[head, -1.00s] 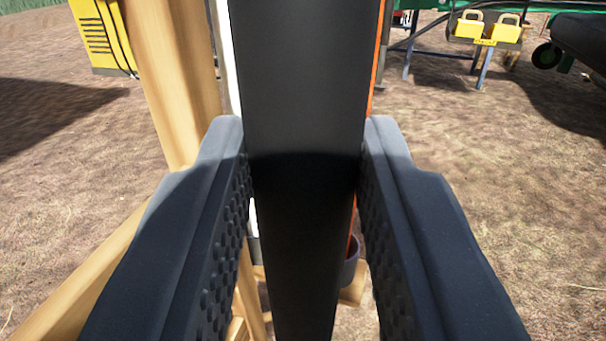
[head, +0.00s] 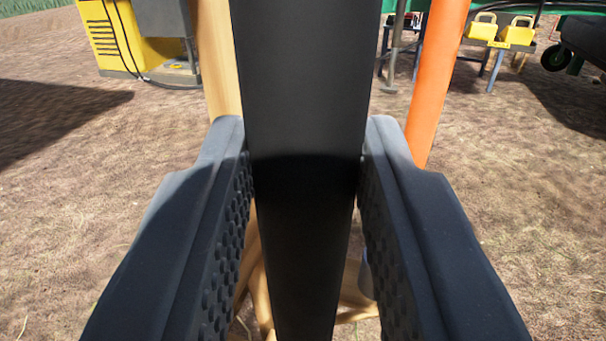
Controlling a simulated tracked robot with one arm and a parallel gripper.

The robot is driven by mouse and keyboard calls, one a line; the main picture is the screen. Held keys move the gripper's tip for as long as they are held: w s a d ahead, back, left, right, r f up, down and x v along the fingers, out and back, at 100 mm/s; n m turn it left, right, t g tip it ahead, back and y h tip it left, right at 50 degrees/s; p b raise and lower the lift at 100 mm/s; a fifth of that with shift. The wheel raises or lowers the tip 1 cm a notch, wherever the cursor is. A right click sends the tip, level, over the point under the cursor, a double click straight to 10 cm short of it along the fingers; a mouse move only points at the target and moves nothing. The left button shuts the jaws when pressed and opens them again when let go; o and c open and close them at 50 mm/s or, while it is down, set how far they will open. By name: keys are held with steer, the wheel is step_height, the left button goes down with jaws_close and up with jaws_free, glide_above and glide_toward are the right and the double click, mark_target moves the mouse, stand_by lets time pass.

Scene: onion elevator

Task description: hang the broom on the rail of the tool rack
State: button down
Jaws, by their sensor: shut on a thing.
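My gripper (head: 305,165) is shut on a black upright bar, which I take to be the handle of the broom (head: 305,85). The bar runs from the top edge to the bottom edge of the view between the two ridged jaws. Neither end of it shows, so the bristles are out of sight. A pale wooden post (head: 217,60) stands behind the bar on the left. Wooden pieces (head: 352,300) also show low behind the bar. I cannot tell whether these belong to the tool rack. No rail can be made out.
An orange pole (head: 438,80) stands right of the bar, behind the right jaw. A yellow machine (head: 112,35) is at the back left. A stand with yellow boxes (head: 500,32) and a dark wheeled machine (head: 580,45) are at the back right. Open dirt ground lies on both sides.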

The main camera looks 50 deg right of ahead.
steer(key=shift+s+d+f+b, duration=0.1)
steer(key=shift+f+b, duration=0.3)
steer(key=shift+f, duration=2.2)
steer(key=c, duration=1.1)
jaws_free()
steer(key=p, duration=0.3)
glide_toward(310, 305)
steer(key=shift+v, duration=2.05)
steer(key=shift+f, duration=0.1)
